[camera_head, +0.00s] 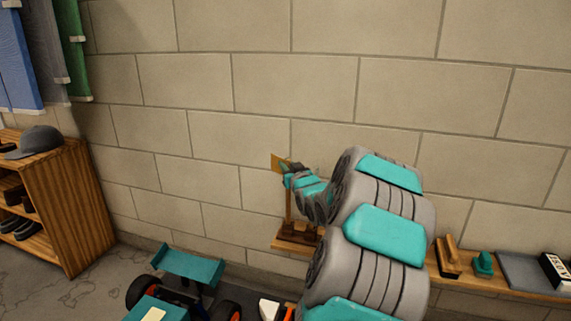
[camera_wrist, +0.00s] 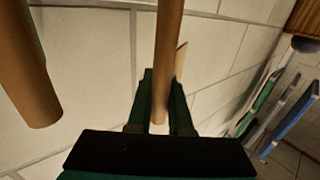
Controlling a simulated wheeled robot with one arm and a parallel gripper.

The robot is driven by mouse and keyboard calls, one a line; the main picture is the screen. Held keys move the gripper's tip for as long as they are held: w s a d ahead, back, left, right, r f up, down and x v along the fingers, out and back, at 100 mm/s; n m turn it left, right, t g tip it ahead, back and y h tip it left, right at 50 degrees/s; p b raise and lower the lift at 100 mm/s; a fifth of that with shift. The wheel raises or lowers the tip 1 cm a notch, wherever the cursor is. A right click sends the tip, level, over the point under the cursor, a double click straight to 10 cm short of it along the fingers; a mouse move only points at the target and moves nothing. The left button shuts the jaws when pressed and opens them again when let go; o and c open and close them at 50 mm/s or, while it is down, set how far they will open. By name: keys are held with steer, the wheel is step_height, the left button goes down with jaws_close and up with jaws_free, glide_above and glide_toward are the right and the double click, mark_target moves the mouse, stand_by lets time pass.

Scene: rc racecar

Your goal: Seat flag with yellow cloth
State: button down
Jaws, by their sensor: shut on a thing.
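A flag with yellow cloth (camera_head: 277,162) shows at the tip of my gripper (camera_head: 289,181) in the head view, against the block wall. In the wrist view my gripper (camera_wrist: 160,108) is shut on a round wooden pole (camera_wrist: 167,60), with a tan edge, likely the cloth (camera_wrist: 181,58), beside it. A thin upright pole (camera_head: 288,205) shows below the gripper in the head view, above a brown wooden block (camera_head: 298,234) on the shelf. Whether this is the held pole, and whether it touches the block, I cannot tell. My arm hides part of the block.
A second wooden pole (camera_wrist: 25,65) with a free end stands close at the left of the wrist view. The wall shelf (camera_head: 470,279) carries a brush (camera_head: 448,257) and a teal object (camera_head: 483,264) at right. A teal racecar (camera_head: 187,266) is below, a wooden rack (camera_head: 70,205) at left.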

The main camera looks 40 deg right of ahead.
mark_target(288, 194)
steer(key=shift+f+b, duration=1.1)
steer(key=shift+f, duration=1.1)
steer(key=c, duration=0.8)
jaws_free()
steer(key=shift+o, duration=0.2)
steer(key=shift+s, duration=0.1)
steer(key=v, duration=0.7)
steer(key=shift+s+a, duration=0.2)
steer(key=shift+s, duration=0.05)
